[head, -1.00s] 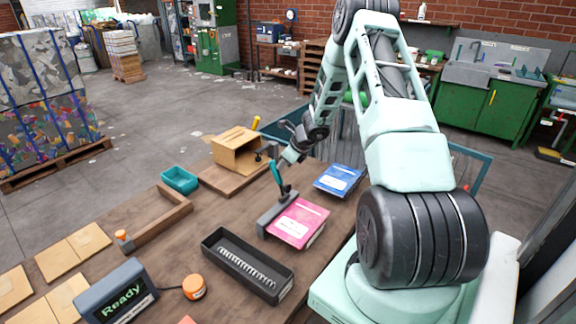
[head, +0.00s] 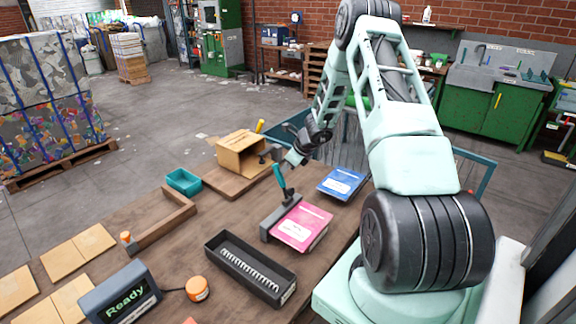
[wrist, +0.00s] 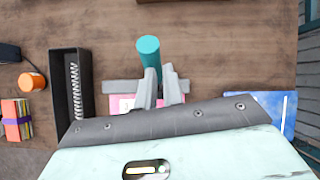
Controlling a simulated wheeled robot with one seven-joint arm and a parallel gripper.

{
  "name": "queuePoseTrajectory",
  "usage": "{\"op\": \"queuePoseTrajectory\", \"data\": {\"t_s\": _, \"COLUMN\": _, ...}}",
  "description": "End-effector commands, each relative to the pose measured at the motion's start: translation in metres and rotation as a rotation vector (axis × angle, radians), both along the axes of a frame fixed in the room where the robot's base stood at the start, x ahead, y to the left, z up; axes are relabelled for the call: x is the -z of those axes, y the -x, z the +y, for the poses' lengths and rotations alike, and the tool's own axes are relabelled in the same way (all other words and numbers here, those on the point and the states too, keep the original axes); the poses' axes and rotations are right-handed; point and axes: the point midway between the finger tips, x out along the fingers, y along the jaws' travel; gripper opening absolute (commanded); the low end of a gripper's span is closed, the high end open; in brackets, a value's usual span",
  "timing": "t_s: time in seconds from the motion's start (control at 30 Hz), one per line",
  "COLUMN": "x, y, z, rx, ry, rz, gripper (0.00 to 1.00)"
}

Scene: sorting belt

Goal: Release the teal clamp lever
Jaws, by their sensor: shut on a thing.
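The teal clamp lever (head: 280,175) stands tilted up from a dark grey clamp (head: 268,227) on the wooden bench. The clamp bar lies along the left edge of a pink book (head: 303,226). In the wrist view the round teal end of the lever (wrist: 148,47) shows beyond my fingers, and the grey clamp bar (wrist: 120,87) lies below it. My gripper (wrist: 160,84) is shut on the lever. In the head view my gripper (head: 277,160) is at the lever's upper end, and its fingers are too small to make out clearly.
A blue book (head: 342,183) lies right of the clamp. A black tray with a spring (head: 222,261) and an orange button (head: 197,289) are in front.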

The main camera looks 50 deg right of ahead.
Motion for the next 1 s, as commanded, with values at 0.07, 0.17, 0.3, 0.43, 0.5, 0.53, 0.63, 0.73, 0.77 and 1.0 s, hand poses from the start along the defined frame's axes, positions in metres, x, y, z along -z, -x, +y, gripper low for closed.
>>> {"op": "queuePoseTrajectory", "data": {"t_s": 0.07, "x": -0.019, "y": -0.017, "z": 0.011, "rx": -0.015, "ry": -0.011, "rz": -0.03, "gripper": 0.0}}
{"op": "queuePoseTrajectory", "data": {"t_s": 0.17, "x": -0.035, "y": -0.018, "z": 0.011, "rx": -0.016, "ry": -0.008, "rz": -0.032, "gripper": 0.0}}
{"op": "queuePoseTrajectory", "data": {"t_s": 0.3, "x": -0.061, "y": -0.018, "z": 0.011, "rx": -0.016, "ry": -0.005, "rz": -0.031, "gripper": 0.0}}
{"op": "queuePoseTrajectory", "data": {"t_s": 0.43, "x": -0.082, "y": -0.016, "z": 0.011, "rx": -0.014, "ry": 0.0, "rz": -0.025, "gripper": 0.0}}
{"op": "queuePoseTrajectory", "data": {"t_s": 0.5, "x": -0.091, "y": -0.015, "z": 0.011, "rx": -0.013, "ry": 0.0, "rz": -0.022, "gripper": 0.0}}
{"op": "queuePoseTrajectory", "data": {"t_s": 0.53, "x": -0.094, "y": -0.015, "z": 0.011, "rx": -0.013, "ry": 0.0, "rz": -0.021, "gripper": 0.0}}
{"op": "queuePoseTrajectory", "data": {"t_s": 0.63, "x": -0.101, "y": -0.014, "z": 0.011, "rx": -0.013, "ry": 0.001, "rz": -0.018, "gripper": 0.0}}
{"op": "queuePoseTrajectory", "data": {"t_s": 0.73, "x": -0.102, "y": -0.014, "z": 0.011, "rx": -0.012, "ry": 0.002, "rz": -0.016, "gripper": 0.0}}
{"op": "queuePoseTrajectory", "data": {"t_s": 0.77, "x": -0.102, "y": -0.013, "z": 0.011, "rx": -0.012, "ry": 0.002, "rz": -0.016, "gripper": 0.0}}
{"op": "queuePoseTrajectory", "data": {"t_s": 1.0, "x": -0.101, "y": -0.013, "z": 0.01, "rx": -0.012, "ry": 0.002, "rz": -0.015, "gripper": 0.0}}
